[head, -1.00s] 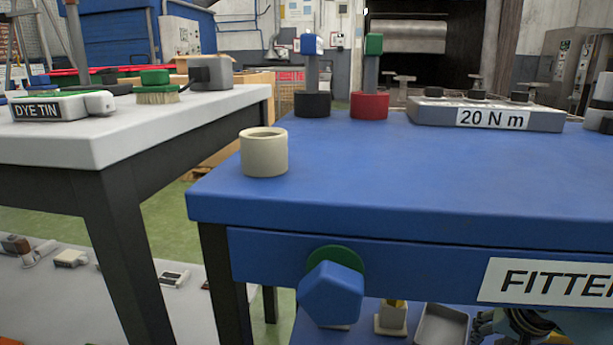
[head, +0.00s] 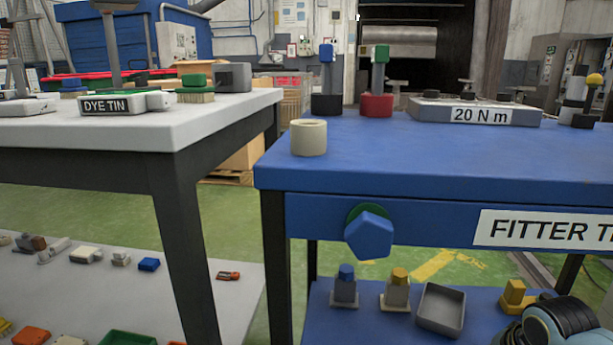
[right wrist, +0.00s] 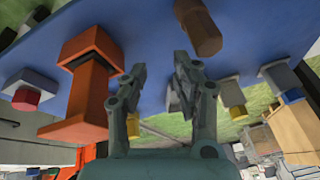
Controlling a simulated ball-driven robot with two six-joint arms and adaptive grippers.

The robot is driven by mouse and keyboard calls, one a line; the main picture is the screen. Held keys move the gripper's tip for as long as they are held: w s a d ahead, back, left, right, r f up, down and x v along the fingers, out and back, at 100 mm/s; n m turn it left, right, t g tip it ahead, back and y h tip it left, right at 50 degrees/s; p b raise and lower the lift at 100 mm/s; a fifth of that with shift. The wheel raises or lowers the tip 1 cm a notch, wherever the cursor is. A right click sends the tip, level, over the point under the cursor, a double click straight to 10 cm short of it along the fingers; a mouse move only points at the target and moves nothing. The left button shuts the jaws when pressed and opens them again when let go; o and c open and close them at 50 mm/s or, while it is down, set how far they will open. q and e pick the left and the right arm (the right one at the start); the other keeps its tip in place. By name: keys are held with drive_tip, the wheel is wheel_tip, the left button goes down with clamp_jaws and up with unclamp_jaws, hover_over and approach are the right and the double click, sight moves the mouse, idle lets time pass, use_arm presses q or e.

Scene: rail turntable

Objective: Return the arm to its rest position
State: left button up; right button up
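My right gripper (right wrist: 160,62) shows in the right wrist view with its two grey-green fingers apart. The gap between the fingertips is empty, with a blue surface (right wrist: 235,55) behind it. In the head view only a rounded part of my arm (head: 560,328) shows at the bottom right corner, in front of the lower blue shelf; no gripper shows there. My left gripper is in neither view.
The blue fitter table (head: 430,165) carries a cream cup (head: 309,138) and a grey 20 N m block (head: 475,112). A white-topped table (head: 190,130) stands left. An orange tool (right wrist: 88,80) and brown cylinder (right wrist: 198,28) are near my right gripper in the wrist view.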

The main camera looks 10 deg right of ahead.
drive_tip(key=s+a+f+g, duration=0.1)
drive_tip(key=s+f, duration=0.2)
drive_tip(key=s, duration=0.3)
drive_tip(key=s+a+f+n+g, duration=0.1)
drive_tip(key=s+a+f, duration=0.15)
drive_tip(key=s, duration=0.35)
drive_tip(key=s+f+g, duration=0.1)
drive_tip(key=s+f, duration=0.3)
drive_tip(key=s, duration=0.3)
use_arm(q)
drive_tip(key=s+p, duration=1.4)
drive_tip(key=p, duration=0.1)
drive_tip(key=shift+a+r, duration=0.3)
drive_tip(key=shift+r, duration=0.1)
use_arm(e)
drive_tip(key=s+a+f+n, duration=0.2)
drive_tip(key=s+n, duration=0.4)
drive_tip(key=s, duration=2)
drive_tip(key=shift+s+g, duration=0.2)
drive_tip(key=shift+g, duration=0.1)
drive_tip(key=shift+f, duration=0.1)
